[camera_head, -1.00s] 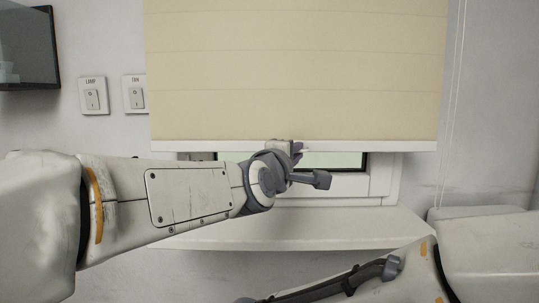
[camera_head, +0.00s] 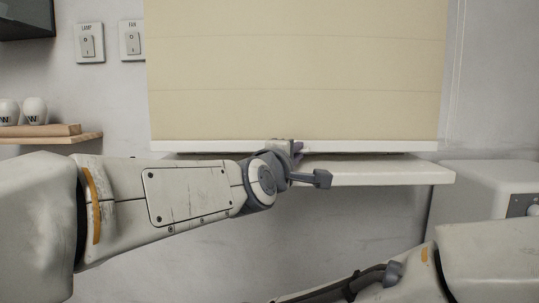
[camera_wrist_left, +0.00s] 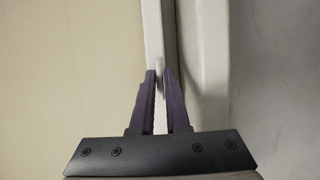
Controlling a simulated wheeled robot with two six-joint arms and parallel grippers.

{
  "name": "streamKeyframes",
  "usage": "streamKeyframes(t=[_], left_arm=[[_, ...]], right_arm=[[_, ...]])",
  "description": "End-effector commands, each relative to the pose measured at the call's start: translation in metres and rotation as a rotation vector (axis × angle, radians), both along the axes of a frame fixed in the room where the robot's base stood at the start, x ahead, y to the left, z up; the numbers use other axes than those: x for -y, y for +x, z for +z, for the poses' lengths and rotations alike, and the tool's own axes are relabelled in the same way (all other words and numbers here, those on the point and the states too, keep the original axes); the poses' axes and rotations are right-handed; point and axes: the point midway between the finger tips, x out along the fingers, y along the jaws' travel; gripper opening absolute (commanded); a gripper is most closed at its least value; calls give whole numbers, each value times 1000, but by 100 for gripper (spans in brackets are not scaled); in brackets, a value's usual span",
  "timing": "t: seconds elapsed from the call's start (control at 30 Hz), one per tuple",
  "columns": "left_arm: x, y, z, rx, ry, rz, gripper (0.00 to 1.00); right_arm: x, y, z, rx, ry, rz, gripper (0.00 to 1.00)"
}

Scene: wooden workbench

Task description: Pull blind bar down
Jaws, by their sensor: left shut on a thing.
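The cream blind (camera_head: 297,70) hangs in front of the window, with a white blind bar (camera_head: 370,146) along its lower edge. The bar is level and just above the white window sill (camera_head: 385,172). My left gripper (camera_head: 297,149) is at the middle of the bar. In the left wrist view, the purple fingers of my left gripper (camera_wrist_left: 160,80) are closed on the blind bar (camera_wrist_left: 153,30), with the blind (camera_wrist_left: 70,70) to the left and the sill (camera_wrist_left: 204,60) close on the right.
Lamp (camera_head: 90,43) and fan (camera_head: 132,40) switches are on the wall at left. A wooden shelf (camera_head: 60,139) with white cups (camera_head: 34,110) is at the left. A white boxy appliance (camera_head: 480,190) stands at the right. Thin cords (camera_head: 456,60) hang right of the blind.

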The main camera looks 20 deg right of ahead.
Motion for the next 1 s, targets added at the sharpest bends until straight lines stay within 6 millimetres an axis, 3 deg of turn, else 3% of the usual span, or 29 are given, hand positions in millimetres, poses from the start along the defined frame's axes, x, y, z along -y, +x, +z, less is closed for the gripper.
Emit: streamKeyframes(t=[0.3, 0.33, 0.4, 0.8, 1.0], left_arm=[[0, 0, -9, -15, 12, -2, 0], [0, 0, -9, -15, 13, -2, 21], [0, 0, -9, -15, 13, -2, 44], [0, -1, -6, -9, 7, -2, 44], [-15, -17, -4, -8, 8, -2, 44]], right_arm=[[0, 0, -1, 0, 0, 0, 51], [0, 0, -1, 0, 0, 0, 51], [0, 0, -1, 0, 0, 0, 51], [0, 0, 0, 0, 0, 0, 51], [0, 0, 0, 0, 0, 0, 51]])
